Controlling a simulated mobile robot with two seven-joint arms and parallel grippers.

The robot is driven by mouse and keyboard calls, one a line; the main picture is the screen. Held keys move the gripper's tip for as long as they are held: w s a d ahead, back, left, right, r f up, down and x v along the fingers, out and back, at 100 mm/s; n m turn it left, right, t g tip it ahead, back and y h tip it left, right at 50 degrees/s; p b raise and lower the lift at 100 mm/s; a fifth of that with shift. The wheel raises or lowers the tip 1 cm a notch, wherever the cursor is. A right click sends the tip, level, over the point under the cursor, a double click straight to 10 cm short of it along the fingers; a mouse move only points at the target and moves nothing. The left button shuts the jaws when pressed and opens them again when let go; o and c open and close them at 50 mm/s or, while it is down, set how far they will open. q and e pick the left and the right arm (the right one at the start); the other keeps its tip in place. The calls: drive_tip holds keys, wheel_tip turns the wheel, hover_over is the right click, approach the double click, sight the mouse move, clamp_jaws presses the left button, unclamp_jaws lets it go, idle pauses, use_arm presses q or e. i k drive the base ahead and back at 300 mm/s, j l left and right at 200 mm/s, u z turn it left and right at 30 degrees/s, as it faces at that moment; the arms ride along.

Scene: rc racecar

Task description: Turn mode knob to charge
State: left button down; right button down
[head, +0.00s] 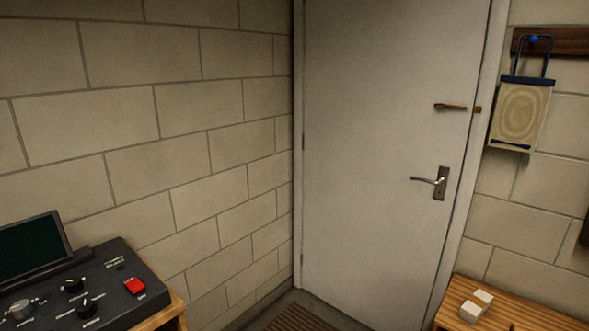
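A dark control box (125,262) sits on a wooden surface at the lower left of the head view. It carries a black knob (75,285), a second black knob (87,308) nearer the front, and a silver knob (21,309) at the left edge. The white labels are too small to read, so I cannot tell which is the mode knob or its setting. A red switch (135,286) is at the right of the panel. A dark screen (33,247) stands tilted behind the knobs. Neither of my grippers is in view.
A closed grey door (380,130) with a lever handle (430,181) is at centre right. A wooden bench (530,318) with small pale blocks (476,306) stands at the lower right. A bag (521,115) hangs on the right wall. Floor shows between box and bench.

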sight(86, 310)
drive_tip(key=u, duration=1.6)
drive_tip(key=i+j, duration=0.3)
drive_tip(key=j+z, duration=0.1)
drive_tip(key=z, duration=1.5)
